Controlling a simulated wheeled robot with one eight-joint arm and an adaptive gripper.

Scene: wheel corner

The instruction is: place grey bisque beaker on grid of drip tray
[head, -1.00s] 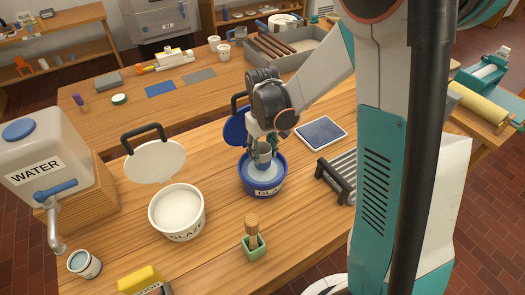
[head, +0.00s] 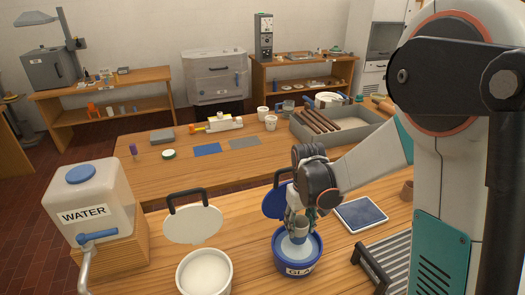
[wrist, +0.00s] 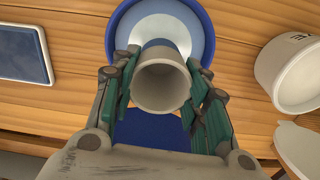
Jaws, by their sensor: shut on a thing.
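The grey bisque beaker (head: 300,226) is held between the fingers of my gripper (head: 301,219). In the wrist view the beaker (wrist: 160,85) shows its open mouth toward the camera, with a green-padded finger on each side. It is over the blue glaze bucket (head: 297,266), which holds pale glaze; I cannot tell whether its base touches the liquid. The bucket's rim also shows in the wrist view (wrist: 205,35). The drip tray with its grid of grey bars (head: 400,262) stands right of the bucket, partly cut off by the frame and my arm.
A white glaze bucket (head: 204,277) stands left of the blue one, with its lid (head: 192,225) behind it. A blue tile-like slab (head: 360,214) lies behind the drip tray. A water container (head: 90,200) stands at far left. The blue lid (head: 277,200) is behind the blue bucket.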

